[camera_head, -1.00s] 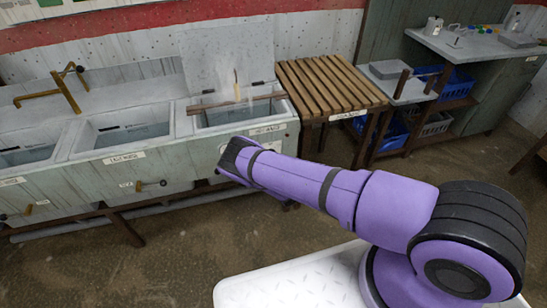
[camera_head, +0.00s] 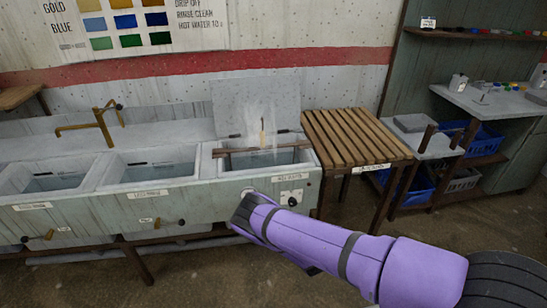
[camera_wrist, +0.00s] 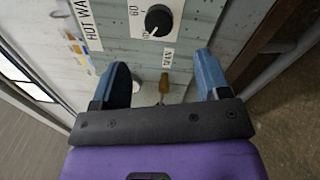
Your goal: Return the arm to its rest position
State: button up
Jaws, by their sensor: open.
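My purple arm reaches from the lower right toward the front of the sink unit (camera_head: 90,213) in the head view. Its end is near the right basin's front panel, and the fingers are hidden there. In the wrist view my gripper (camera_wrist: 165,80) is open, with two blue fingers wide apart and nothing between them. I cannot tell whether the fingers touch the panel.
The right basin (camera_head: 255,158) has a raised lid (camera_head: 254,106) and a wooden bar across it. A slatted wooden rack (camera_head: 355,137) stands to its right. Farther right are a shelf counter (camera_head: 500,103) and blue crates (camera_head: 485,140). Floor in front is open.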

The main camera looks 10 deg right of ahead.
jog(key=w+r+m+g+h, duration=0.15)
jog(key=w+r+m, duration=0.25)
jog(key=r, duration=0.4)
jog(key=w+a+r+m+g+h, duration=0.1)
jog(key=w+r+m+g, duration=0.1)
jog(key=w+r+m, duration=0.35)
jog(key=w+r+m+g+h, duration=0.2)
jog(key=r, duration=0.7)
jog(key=s+d+r+m+g+y, duration=0.1)
jog(key=s+r+m+g, duration=0.15)
jog(key=r, duration=0.95)
jog(key=s+d+r+m+g+y, duration=0.1)
jog(key=s+r+m+y, duration=0.15)
jog(key=r, duration=0.95)
jog(key=s+d+r+m+g+y, duration=0.2)
jog(key=s+r+m, duration=0.1)
jog(key=s+r, duration=1.55)
jog(key=s+d+r+m+g, duration=0.1)
jog(key=s+r, duration=0.1)
jog(key=s, duration=1.1)
jog(key=s+d+r+m+g+h, duration=0.1)
jog(key=s+d, duration=0.1)
jog(key=s, duration=1)
jog(key=shift+s+d+r+h, duration=0.2)
jog(key=shift+s+r+h, duration=0.1)
jog(key=shift+s+r, duration=0.1)
